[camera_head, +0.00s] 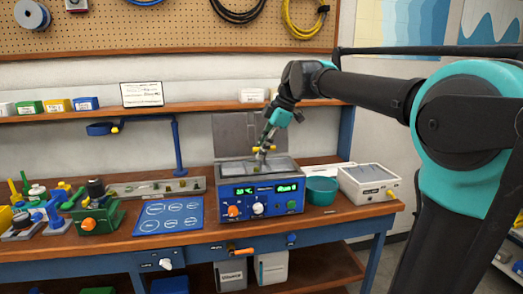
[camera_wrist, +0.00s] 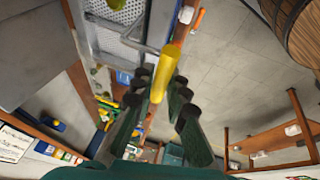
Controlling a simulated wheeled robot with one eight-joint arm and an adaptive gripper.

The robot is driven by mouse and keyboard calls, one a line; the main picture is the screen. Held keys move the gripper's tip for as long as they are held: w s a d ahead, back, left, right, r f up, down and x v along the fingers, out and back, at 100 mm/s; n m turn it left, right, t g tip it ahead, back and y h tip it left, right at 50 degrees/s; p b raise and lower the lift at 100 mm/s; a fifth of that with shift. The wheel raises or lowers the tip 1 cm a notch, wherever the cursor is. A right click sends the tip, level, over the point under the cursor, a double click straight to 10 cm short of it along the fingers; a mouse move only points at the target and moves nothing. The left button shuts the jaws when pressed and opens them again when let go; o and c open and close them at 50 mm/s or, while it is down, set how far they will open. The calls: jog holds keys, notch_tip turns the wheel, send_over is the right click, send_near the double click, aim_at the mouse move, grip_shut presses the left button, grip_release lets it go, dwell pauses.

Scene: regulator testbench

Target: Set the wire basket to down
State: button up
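The wire basket (camera_wrist: 123,43) is a grey perforated tray with a bent wire arm and a yellow handle (camera_wrist: 163,72), seen at the top of the wrist view. In the head view its grey top (camera_head: 238,169) shows at the opening of the blue bath unit (camera_head: 262,197); how deep it sits is unclear. My gripper (camera_wrist: 162,88) is open, with its dark green fingers on either side of the yellow handle. No firm contact can be made out. In the head view my gripper (camera_head: 262,150) is above the unit, by the yellow handle.
A grey lid (camera_head: 236,134) stands raised behind the unit. A teal bowl (camera_head: 320,190) and a white box (camera_head: 368,182) stand to its right. A blue mat (camera_head: 170,215) lies to its left on the wooden bench. A shelf (camera_head: 190,109) runs behind.

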grip_shut()
notch_tip(320, 180, down, 7)
dwell(0.4)
jog(key=o, duration=0.6)
grip_release()
jog(key=shift+r, duration=0.1)
jog(key=v, duration=1.2)
